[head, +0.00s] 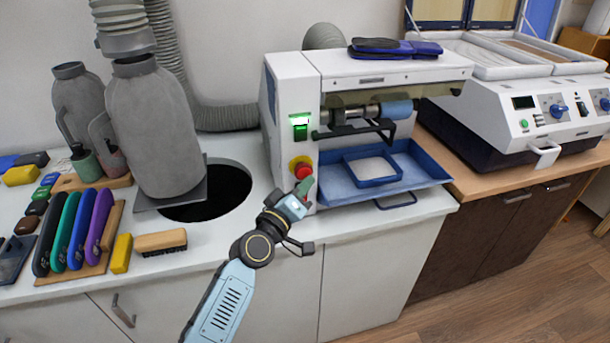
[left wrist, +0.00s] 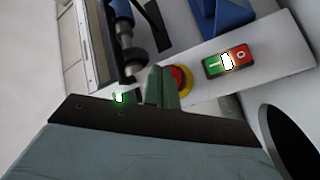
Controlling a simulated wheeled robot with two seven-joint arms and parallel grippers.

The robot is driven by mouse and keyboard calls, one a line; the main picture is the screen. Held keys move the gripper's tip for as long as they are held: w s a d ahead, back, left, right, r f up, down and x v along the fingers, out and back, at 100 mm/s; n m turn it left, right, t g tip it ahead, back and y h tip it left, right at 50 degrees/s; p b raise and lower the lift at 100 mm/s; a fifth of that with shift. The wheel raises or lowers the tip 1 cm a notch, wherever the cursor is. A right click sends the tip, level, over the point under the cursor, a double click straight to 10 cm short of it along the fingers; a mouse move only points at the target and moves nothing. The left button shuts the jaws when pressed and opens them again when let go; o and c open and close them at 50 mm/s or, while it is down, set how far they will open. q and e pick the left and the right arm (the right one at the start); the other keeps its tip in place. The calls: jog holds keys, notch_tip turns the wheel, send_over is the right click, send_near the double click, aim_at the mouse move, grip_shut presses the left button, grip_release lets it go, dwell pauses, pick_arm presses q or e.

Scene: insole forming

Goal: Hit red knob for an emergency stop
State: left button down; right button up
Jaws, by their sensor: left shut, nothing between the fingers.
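The red knob (head: 303,169) sits on a yellow base on the front of the white machine (head: 292,93), below a lit green switch (head: 300,127). My left gripper (head: 303,188) is shut and empty, with its fingertips just below and in front of the knob in the head view. In the left wrist view the red knob (left wrist: 178,78) shows right beside the shut fingers (left wrist: 163,88), which hide part of it. I cannot tell whether they touch. The green and red switch (left wrist: 230,60) lies to the right of the knob there. My right gripper is not in view.
A blue tray (head: 430,172) juts from the machine to the right of the knob. A round dark hole (head: 225,192) and a grey bottle-shaped form (head: 155,130) are to the left. Several coloured tools (head: 75,235) and a brush (head: 161,242) lie on the left counter.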

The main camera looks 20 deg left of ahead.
pick_arm(q)
jog(key=shift+w+a, duration=0.4)
jog(key=shift+w, duration=0.15)
dwell(0.7)
jog(key=shift+s+d, duration=0.5)
jog(key=shift+s, duration=0.25)
jog(key=shift+p, duration=0.3)
jog(key=s+d, duration=0.1)
jog(key=s, duration=0.1)
jog(key=s+d+p, duration=0.1)
jog(key=s, duration=0.1)
jog(key=shift+d+p, duration=0.3)
jog(key=shift+d, duration=0.1)
